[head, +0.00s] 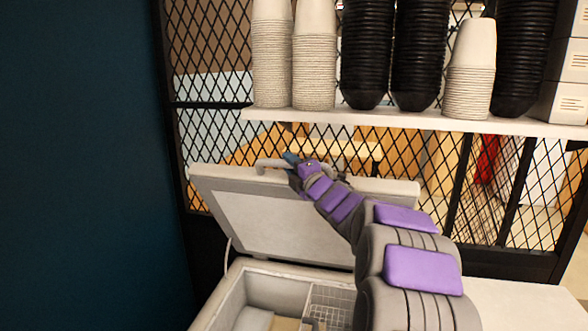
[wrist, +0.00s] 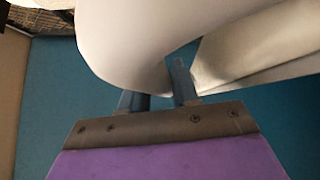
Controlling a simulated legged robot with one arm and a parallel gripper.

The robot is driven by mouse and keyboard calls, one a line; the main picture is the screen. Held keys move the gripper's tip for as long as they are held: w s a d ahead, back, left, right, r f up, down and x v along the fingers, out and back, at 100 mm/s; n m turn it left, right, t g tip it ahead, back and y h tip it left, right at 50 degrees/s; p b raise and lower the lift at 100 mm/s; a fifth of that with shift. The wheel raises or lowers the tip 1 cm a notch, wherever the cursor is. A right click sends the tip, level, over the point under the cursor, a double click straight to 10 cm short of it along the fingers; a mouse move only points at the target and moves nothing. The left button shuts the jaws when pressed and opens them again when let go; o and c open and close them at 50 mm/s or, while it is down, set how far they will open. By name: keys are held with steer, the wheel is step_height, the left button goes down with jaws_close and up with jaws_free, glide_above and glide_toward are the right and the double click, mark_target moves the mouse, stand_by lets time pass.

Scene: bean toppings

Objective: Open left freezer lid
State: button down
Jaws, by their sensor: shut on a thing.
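The left freezer lid (head: 275,225) is raised and tilted up at the back of the freezer, with its pale inner panel facing me. A curved light handle (head: 268,163) is on its upper edge. My gripper (head: 290,158) is at this handle and shut on it; my arm hides part of the handle and the right part of the lid. In the wrist view, the blue-grey fingers of my gripper (wrist: 160,88) are against a large pale, rounded surface. The exact contact is partly hidden there.
The open freezer compartment (head: 236,299) holds a wire basket (head: 331,300). A black mesh partition (head: 212,90) stands behind the lid. Above it, a white shelf (head: 420,122) carries stacked white cups (head: 272,60) and black bowls (head: 366,55). A dark blue wall (head: 80,170) is at left.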

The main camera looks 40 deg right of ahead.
steer(key=shift+s+a+f+b, duration=0.95)
steer(key=shift+s+a+f, duration=0.1)
steer(key=shift+a, duration=0.1)
steer(key=c, duration=1.3)
jaws_free()
steer(key=o, duration=0.3)
steer(key=shift+w+d, duration=0.1)
steer(key=shift+w, duration=0.1)
steer(key=shift+o, duration=0.2)
steer(key=shift+d, duration=0.1)
steer(key=shift+s+r, duration=0.1)
steer(key=shift+s, duration=0.1)
steer(key=s+a+f+p, duration=0.1)
steer(key=s+f+p, duration=0.1)
steer(key=s, duration=1.4)
steer(key=shift+s+f, duration=0.4)
steer(key=shift+f, duration=0.1)
